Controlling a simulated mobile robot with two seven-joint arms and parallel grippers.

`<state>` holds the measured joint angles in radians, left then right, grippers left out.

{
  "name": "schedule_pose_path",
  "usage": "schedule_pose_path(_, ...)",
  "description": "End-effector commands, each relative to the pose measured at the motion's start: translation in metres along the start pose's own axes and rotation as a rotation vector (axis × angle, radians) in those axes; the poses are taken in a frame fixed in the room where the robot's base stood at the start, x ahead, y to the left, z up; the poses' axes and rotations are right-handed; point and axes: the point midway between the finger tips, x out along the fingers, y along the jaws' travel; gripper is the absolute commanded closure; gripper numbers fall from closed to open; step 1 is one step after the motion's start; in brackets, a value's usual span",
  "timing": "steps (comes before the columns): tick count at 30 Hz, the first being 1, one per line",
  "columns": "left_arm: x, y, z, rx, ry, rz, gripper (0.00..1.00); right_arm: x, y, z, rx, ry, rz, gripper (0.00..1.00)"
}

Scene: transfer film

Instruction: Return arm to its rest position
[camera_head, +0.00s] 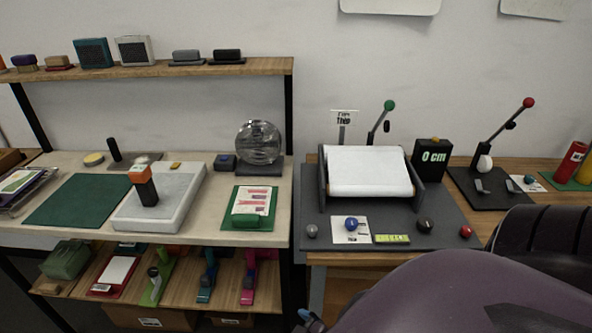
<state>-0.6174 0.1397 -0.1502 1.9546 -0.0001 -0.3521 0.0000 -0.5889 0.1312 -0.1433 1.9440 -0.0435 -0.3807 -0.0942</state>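A large dark purple, rounded arm link of mine (460,295) fills the bottom right of the head view. A black ribbed part (545,240) shows behind it at the right edge and seems to be mine too. Neither gripper's fingers can be made out. A small blue-grey part (310,321) shows at the bottom edge beside the purple link; I cannot tell what it is. The arm link hides the lower right of the wooden desk.
A film roller with a white sheet (368,171) stands on a dark mat, beside a black "0 cm" display (431,160) and a red-knobbed lever (528,103).

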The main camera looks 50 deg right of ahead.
Motion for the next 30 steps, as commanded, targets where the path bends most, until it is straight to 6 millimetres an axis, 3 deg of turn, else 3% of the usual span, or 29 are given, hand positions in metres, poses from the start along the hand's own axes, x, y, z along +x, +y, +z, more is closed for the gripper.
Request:
schedule_pose_path(4, 0.0, 0.0, 0.0, 0.0, 0.0, 0.0, 0.57, -0.009, -0.003, 0.005, 0.117, 0.009, -0.017, 0.0)
schedule_pose_path(13, 0.0, 0.0, 0.001, 0.0, -0.001, 0.0, 0.57, -0.01, -0.003, 0.006, 0.133, 0.011, -0.018, 0.0)
schedule_pose_path(22, 0.015, 0.002, 0.015, 0.0, 0.013, -0.001, 0.57, 0.006, -0.007, 0.013, 0.129, 0.037, -0.017, 0.0)
schedule_pose_path(30, 0.017, 0.002, 0.003, 0.002, 0.037, 0.001, 0.57, 0.007, -0.007, 0.011, 0.128, 0.042, -0.017, 0.0)
